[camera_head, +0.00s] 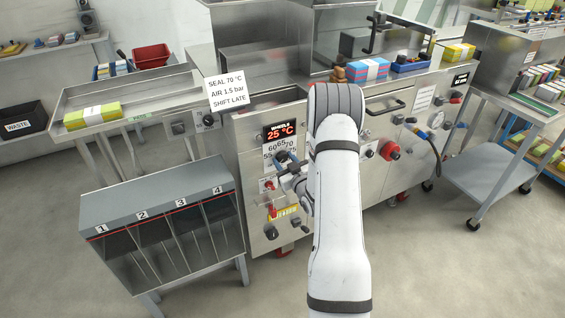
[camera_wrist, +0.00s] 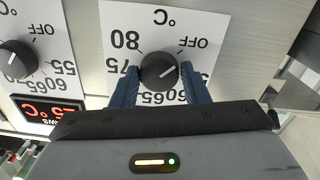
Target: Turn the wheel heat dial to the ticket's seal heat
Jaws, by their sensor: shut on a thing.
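The ticket (camera_head: 227,90) reads SEAL 70 °C, AIR 1.5 bar, SHIFT LATE. The wheel heat dial (camera_wrist: 158,70) is a round black knob with a white pointer line on a white scale plate (camera_wrist: 128,18). The plate appears upside down in the wrist view, with OFF, 60, 65, 75 and 80 readable. The pointer lies toward OFF. My gripper (camera_wrist: 160,88) is shut on the dial, a blue finger on each side; the fingers cover part of the scale. In the head view my gripper (camera_head: 288,174) is at the panel below the WHEELS display (camera_head: 280,131), which reads 25 °C.
A second, similar dial (camera_wrist: 18,58) and a red display (camera_wrist: 48,110) sit beside the held dial in the wrist view. Below my gripper are a red knob and other controls (camera_head: 272,212). A numbered grey bin rack (camera_head: 160,190) stands close at left. A steel cart (camera_head: 480,180) stands at right.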

